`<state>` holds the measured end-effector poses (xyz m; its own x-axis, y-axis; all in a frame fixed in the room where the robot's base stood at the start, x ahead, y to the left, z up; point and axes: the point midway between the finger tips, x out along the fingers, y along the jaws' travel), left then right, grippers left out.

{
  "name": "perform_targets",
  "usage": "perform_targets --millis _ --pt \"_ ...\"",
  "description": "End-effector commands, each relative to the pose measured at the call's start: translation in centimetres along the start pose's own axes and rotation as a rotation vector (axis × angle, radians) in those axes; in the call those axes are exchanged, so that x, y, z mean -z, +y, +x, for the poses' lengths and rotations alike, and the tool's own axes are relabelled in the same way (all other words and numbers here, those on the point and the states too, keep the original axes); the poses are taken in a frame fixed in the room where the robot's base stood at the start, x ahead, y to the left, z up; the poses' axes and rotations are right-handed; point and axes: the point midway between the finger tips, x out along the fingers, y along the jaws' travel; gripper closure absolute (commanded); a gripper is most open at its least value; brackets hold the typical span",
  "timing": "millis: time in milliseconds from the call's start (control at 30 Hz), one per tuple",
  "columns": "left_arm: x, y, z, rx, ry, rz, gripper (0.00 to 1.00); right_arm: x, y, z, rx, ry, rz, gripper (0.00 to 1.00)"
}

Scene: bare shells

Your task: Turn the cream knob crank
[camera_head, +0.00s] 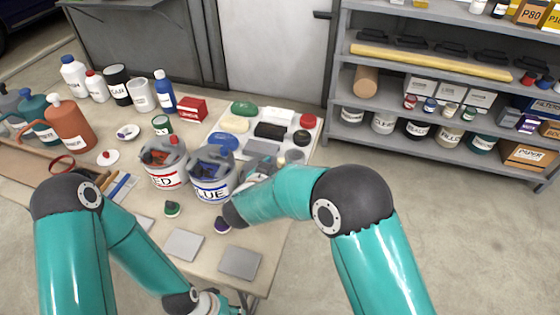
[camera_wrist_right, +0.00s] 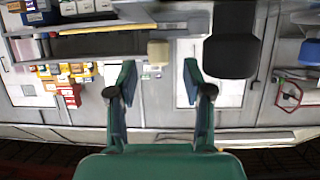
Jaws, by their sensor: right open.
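A small cream, block-like shape, which looks like the cream knob (camera_wrist_right: 158,52), shows in the right wrist view just beyond my fingertips and between them. I cannot make out its crank arm, and I cannot pick out the knob in the head view. My right gripper (camera_wrist_right: 160,78) is open and empty, its two dark green fingers spread on either side of the line to the cream shape, apart from it. In the head view my right arm reaches over the table's right side and hides much of that gripper.
A red-labelled bucket (camera_head: 164,178) and a blue-labelled bucket (camera_head: 211,188) stand close to my right forearm. A white tray (camera_head: 228,113) of coloured pieces lies behind. Bottles and jugs crowd the table's left. Grey shelving (camera_head: 345,75) stands back right; the floor before it is clear.

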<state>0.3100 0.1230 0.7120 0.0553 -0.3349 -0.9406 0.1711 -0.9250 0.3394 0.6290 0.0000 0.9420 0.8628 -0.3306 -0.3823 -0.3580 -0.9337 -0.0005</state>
Motion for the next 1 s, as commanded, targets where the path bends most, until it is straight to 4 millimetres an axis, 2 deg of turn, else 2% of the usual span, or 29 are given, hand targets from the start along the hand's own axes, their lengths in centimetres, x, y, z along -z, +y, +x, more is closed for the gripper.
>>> perform_targets --millis 100,267,567,667,767,867,967,1000 --pt "0.0 0.0 0.0 0.0 0.0 0.0 0.6 0.1 -0.1 -1.8 0.003 0.001 0.0 0.49" --pt "0.0 0.0 0.0 0.0 0.0 0.0 0.6 0.0 -0.1 -3.0 0.001 0.001 0.0 0.49" --pt "0.0 0.0 0.1 0.0 0.0 0.0 0.6 0.0 0.0 -3.1 0.0 0.0 0.0 0.49" --pt "0.0 0.1 -0.2 0.0 0.0 0.0 0.6 -0.1 0.6 -2.6 -0.004 -0.007 -0.002 0.49" --pt "0.0 0.3 -0.8 0.0 0.0 0.0 0.6 -0.4 2.4 -1.2 -0.013 -0.032 -0.007 0.49" --pt "0.0 0.6 -1.6 0.0 0.0 0.0 0.6 -1.2 5.4 0.8 -0.023 -0.077 -0.017 0.49" --pt "0.0 1.0 -2.9 0.0 0.0 0.0 0.6 -3.1 9.8 2.9 -0.025 -0.154 -0.025 0.49" --pt "0.0 1.2 -3.5 0.0 0.0 0.0 0.6 -4.5 11.8 3.5 -0.012 -0.206 -0.028 0.49"
